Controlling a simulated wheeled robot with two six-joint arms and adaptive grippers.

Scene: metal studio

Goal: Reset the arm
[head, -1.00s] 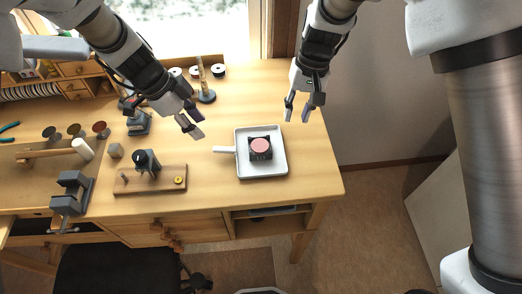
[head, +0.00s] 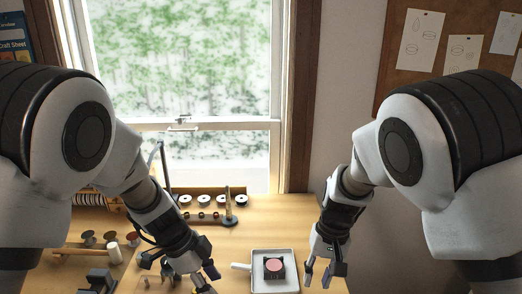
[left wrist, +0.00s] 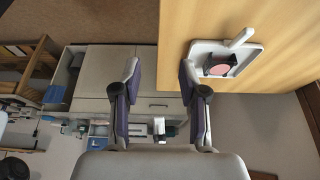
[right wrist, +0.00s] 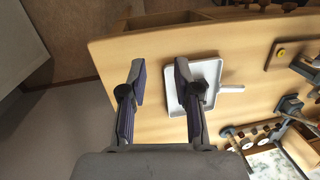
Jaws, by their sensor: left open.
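My right gripper (head: 318,272) hangs beside the right edge of the white tray in the head view. Its fingers are apart with nothing between them, as the right wrist view (right wrist: 160,80) shows. My left gripper (head: 206,282) is left of the tray in the head view. Its fingers are spread and empty in the left wrist view (left wrist: 160,78). The white handled tray (head: 286,255) lies on the wooden workbench (head: 240,240). A black block with a pink round top (head: 274,266) sits in it, and also shows in the left wrist view (left wrist: 217,69).
Several spools (head: 207,200) stand in a rack below the window (head: 185,75). A grey vise (head: 98,280) and small tools are at the left. A pinboard (head: 450,60) hangs at the right. Some bench surface around the tray is clear.

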